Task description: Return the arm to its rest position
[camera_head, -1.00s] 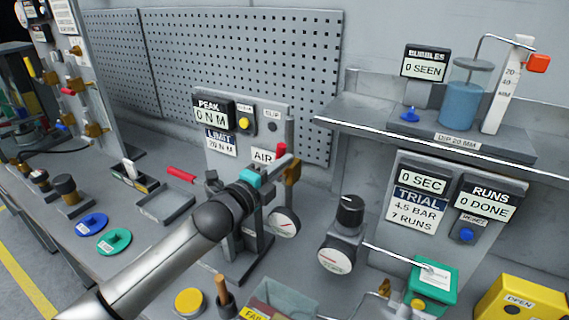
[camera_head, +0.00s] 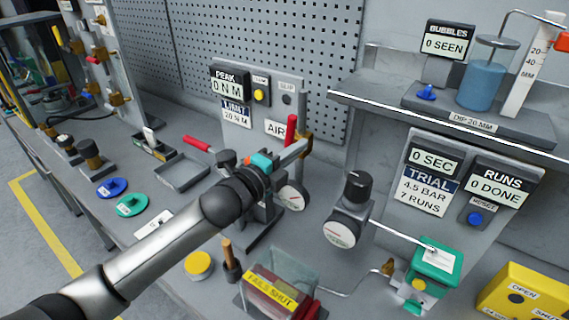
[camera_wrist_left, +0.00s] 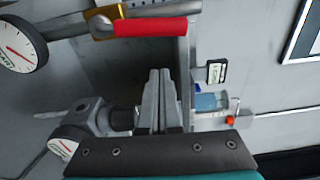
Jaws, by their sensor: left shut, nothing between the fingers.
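My left arm reaches in from the lower left in the head view. My left gripper (camera_head: 300,148), with a teal band behind its fingers, is in front of the grey test stand below the AIR label. In the left wrist view the gripper's two grey fingers (camera_wrist_left: 160,85) are pressed together with nothing between them. A valve with a red handle (camera_head: 291,129) is close by the fingertips in the head view. In the wrist view the red handle (camera_wrist_left: 150,27) lies beyond the fingertips, with a visible space between. My right gripper is not in view.
A dial gauge (camera_head: 293,196) is just below the gripper. A black-knobbed regulator (camera_head: 357,188), a clear FAILS SHUT bin (camera_head: 285,270) and a green actuator (camera_head: 434,262) stand to the right. A shelf (camera_head: 430,115) juts out at upper right. An empty grey tray (camera_head: 181,172) lies left.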

